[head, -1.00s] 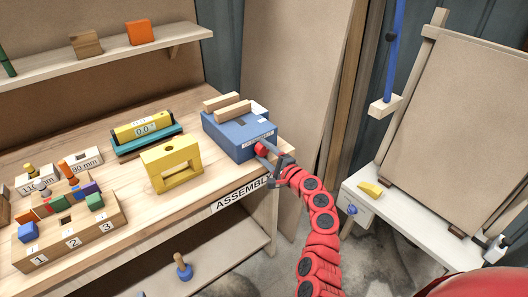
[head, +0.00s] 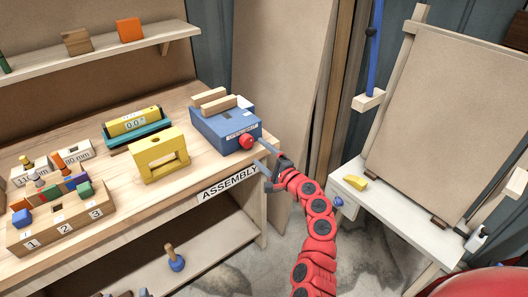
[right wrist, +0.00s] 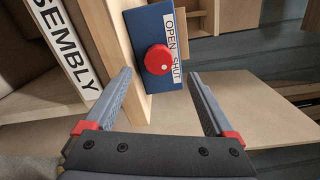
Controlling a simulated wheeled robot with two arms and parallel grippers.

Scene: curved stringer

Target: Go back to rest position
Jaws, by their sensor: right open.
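My right gripper (head: 262,158) is open and empty, just off the right front corner of the workbench. In the right wrist view its two fingers (right wrist: 160,103) stand wide apart. The blue box (head: 213,130) with a red knob (head: 247,142) stands on the bench beside it. In the right wrist view the red knob (right wrist: 158,59) lies beyond the fingertips, apart from them, next to a label reading OPEN and SHUT. My right arm comes up from the bottom of the head view. My left gripper is not in view.
The workbench (head: 120,205) holds a yellow block frame (head: 158,158), a digital gauge (head: 135,125) and a numbered block rack (head: 62,230). A white side table (head: 395,222) with a yellow piece (head: 355,183) and a leaning board (head: 445,120) stand at the right. Bare floor shows between them.

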